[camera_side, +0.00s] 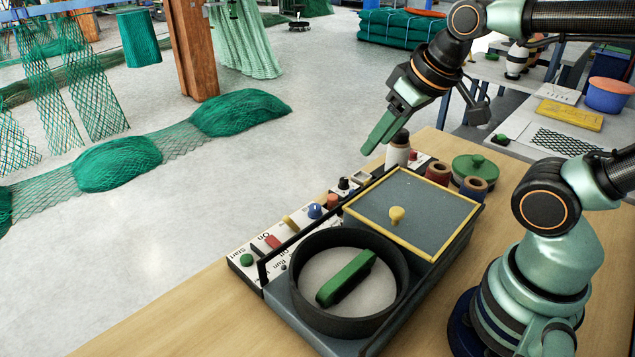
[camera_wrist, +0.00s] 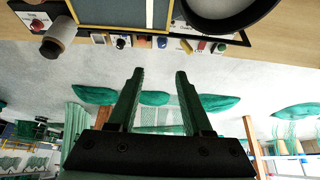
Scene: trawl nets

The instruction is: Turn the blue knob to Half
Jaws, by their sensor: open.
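The blue knob (camera_side: 315,211) is small and sits on the white control panel (camera_side: 242,259) along the far edge of the bench, between a yellow control and a red one. It also shows as a small blue spot near the top of the wrist view (camera_wrist: 162,42). Its pointer and labels are too small to read. My gripper (camera_side: 375,140) is in the air above the panel's far right end, up and to the right of the knob and well apart from it. In the wrist view the two green fingers (camera_wrist: 159,72) are spread with nothing between them.
A black rail (camera_side: 300,238) runs between the panel and a grey unit with a yellow-rimmed lid (camera_side: 420,205) and a round black pan (camera_side: 345,325) holding a green bar (camera_side: 346,278). A white-and-black spool (camera_side: 398,150) stands below my gripper. Air above the panel is clear.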

